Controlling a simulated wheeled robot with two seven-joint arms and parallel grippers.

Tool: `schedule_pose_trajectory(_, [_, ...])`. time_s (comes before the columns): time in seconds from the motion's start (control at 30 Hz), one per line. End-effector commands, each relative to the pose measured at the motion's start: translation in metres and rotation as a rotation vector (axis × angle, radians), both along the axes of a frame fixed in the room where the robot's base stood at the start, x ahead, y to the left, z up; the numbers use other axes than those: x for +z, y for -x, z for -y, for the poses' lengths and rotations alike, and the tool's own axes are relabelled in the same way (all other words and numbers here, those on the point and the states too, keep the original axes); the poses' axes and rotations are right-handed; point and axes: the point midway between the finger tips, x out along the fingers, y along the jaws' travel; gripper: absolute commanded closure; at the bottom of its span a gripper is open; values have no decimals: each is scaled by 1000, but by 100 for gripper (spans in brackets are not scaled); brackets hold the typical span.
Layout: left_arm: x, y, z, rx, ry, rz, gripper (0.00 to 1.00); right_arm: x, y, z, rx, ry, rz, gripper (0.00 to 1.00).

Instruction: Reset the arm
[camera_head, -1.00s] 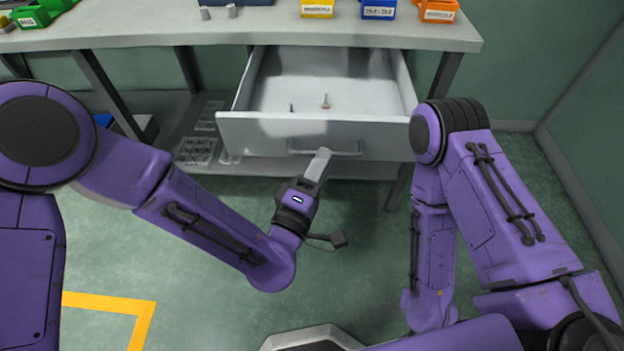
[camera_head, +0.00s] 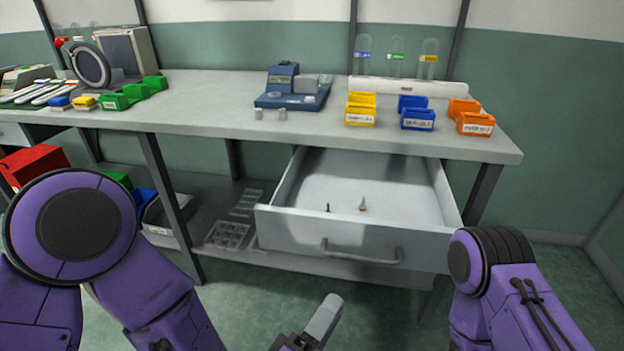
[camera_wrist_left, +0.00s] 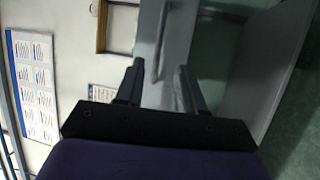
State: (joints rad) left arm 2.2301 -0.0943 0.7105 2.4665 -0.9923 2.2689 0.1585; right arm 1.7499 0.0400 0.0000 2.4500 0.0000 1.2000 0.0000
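My left gripper (camera_head: 322,320) shows at the bottom middle of the head view, below and in front of the open drawer (camera_head: 285,221). The drawer's bar handle (camera_head: 360,256) is clear of the gripper. In the left wrist view the two fingers of my left gripper (camera_wrist_left: 160,82) are spread apart with nothing between them. The handle (camera_wrist_left: 161,45) shows beyond the fingertips there. Part of my right arm shows at the lower right of the head view; its gripper is out of view.
The drawer holds two small items, one dark (camera_head: 327,208) and one pale (camera_head: 363,204). On the bench (camera_head: 210,115) stand yellow bins (camera_head: 360,110), blue bins (camera_head: 417,117), orange bins (camera_head: 474,122) and a blue device (camera_head: 290,92). A red box (camera_head: 35,165) is at left.

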Motion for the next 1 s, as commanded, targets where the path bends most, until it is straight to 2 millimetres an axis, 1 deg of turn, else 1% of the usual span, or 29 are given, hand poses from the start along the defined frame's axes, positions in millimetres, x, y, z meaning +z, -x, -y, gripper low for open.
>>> schedule_pose_trajectory(0.07, [-3,3,5,-21,-44,13,62,0,0,0,0,0,0,57])
schedule_pose_trajectory(0.1, [-10,4,7,-31,-104,18,62,0,0,0,0,0,0,57])
schedule_pose_trajectory(0.13, [-19,2,6,-31,-177,20,62,0,0,0,0,0,0,57])
schedule_pose_trajectory(0.17, [-35,-3,0,-20,-274,15,62,0,0,0,0,0,0,57])
schedule_pose_trajectory(0.2, [-63,-11,-15,6,-420,-17,62,0,0,0,0,0,0,57])
schedule_pose_trajectory(0.27, [-108,-17,-47,40,-617,-103,62,0,0,0,0,0,0,57])
schedule_pose_trajectory(0.3, [-138,-18,-71,57,-733,-171,62,0,0,0,0,0,0,57])
schedule_pose_trajectory(0.37, [-178,-12,-109,77,-883,-286,62,0,0,0,0,0,0,57])
schedule_pose_trajectory(0.4, [-202,-5,-135,88,-970,-366,62,0,0,0,0,0,0,57])
schedule_pose_trajectory(0.47, [-233,10,-172,99,-1082,-484,62,0,0,0,0,0,0,57])
schedule_pose_trajectory(0.5, [-249,22,-195,105,-1143,-561,62,0,0,0,0,0,0,57])
schedule_pose_trajectory(0.57, [-270,41,-227,116,-1220,-667,62,0,0,0,0,0,0,57])
schedule_pose_trajectory(0.6, [-280,54,-247,122,-1262,-732,62,0,0,0,0,0,0,57])
schedule_pose_trajectory(0.67, [-293,74,-274,135,-1316,-821,62,0,0,0,0,0,0,57])
schedule_pose_trajectory(0.7, [-300,87,-291,146,-1347,-877,62,0,0,0,0,0,0,57])
schedule_pose_trajectory(0.77, [-308,107,-315,167,-1388,-952,62,0,0,0,0,0,0,57])
schedule_pose_trajectory(0.8, [-313,121,-330,178,-1414,-997,62,0,0,0,0,0,0,57])
schedule_pose_trajectory(0.83, [-316,132,-340,179,-1431,-1029,62,0,0,0,0,0,0,57])
schedule_pose_trajectory(0.87, [-321,146,-346,168,-1445,-1060,62,0,0,0,0,0,0,57])
schedule_pose_trajectory(0.9, [-306,153,-345,154,-1444,-1071,62,17,0,0,0,-1,-1,57])
schedule_pose_trajectory(0.93, [-288,149,-344,158,-1442,-1064,62,34,1,0,0,0,-1,57])
schedule_pose_trajectory(1.0, [-265,148,-343,159,-1441,-1061,62,57,0,0,0,0,0,57])
